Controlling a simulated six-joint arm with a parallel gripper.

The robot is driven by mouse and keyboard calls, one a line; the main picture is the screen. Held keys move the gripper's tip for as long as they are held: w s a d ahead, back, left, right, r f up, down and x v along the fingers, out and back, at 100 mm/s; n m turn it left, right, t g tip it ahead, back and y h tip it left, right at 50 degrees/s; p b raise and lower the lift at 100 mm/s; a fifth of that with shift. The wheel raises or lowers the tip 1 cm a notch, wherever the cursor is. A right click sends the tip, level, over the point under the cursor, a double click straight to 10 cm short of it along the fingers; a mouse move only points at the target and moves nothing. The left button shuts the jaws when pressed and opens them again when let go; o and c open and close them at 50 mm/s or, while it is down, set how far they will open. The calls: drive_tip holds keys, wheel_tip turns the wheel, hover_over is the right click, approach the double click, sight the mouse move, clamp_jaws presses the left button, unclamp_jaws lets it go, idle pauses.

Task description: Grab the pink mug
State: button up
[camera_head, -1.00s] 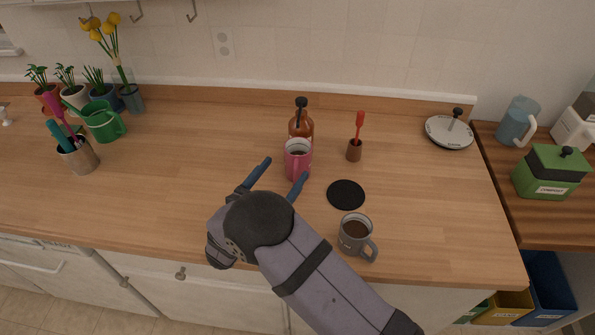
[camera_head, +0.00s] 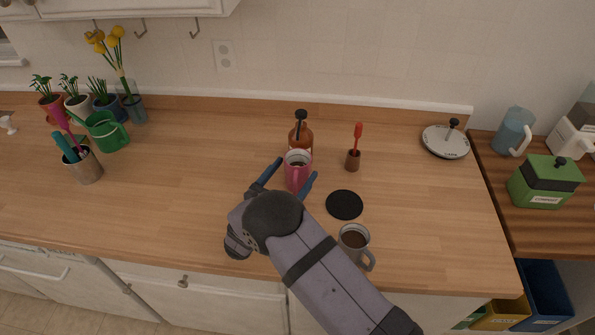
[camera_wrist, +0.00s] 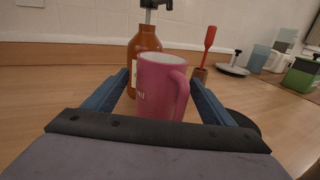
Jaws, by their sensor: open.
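The pink mug (camera_head: 297,172) stands upright on the wooden counter, in front of an orange-brown pump bottle (camera_head: 301,136). In the wrist view the pink mug (camera_wrist: 160,86) is in the middle, with its handle on the right side and a little light lettering on its front. My gripper (camera_head: 295,169) is open, with its blue fingers on the left and right of the mug. In the wrist view the fingers (camera_wrist: 158,88) reach along both sides of it. Whether either finger touches the mug is unclear.
The pump bottle stands close behind the mug. A small brown pot with a red-handled tool (camera_head: 353,158) and a black coaster (camera_head: 344,205) lie to the right. A grey mug (camera_head: 355,244) of dark liquid stands near my arm.

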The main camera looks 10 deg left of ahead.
sight(291, 166)
drive_tip(key=shift+x, duration=1.05)
drive_tip(key=c, duration=1.7)
drive_tip(key=shift+r, duration=0.3)
drive_tip(key=shift+r+b, duration=0.75)
drive_tip(key=shift+r, duration=0.6)
drive_tip(key=shift+s+a+r, duration=0.1)
drive_tip(key=shift+s+a, duration=0.05)
drive_tip(key=shift+s, duration=0.05)
drive_tip(key=b+v, duration=0.5)
drive_tip(key=v, duration=1.2)
drive_tip(key=shift+s, duration=0.2)
drive_tip(key=shift+a+b, duration=0.1)
drive_tip(key=shift+b, duration=0.2)
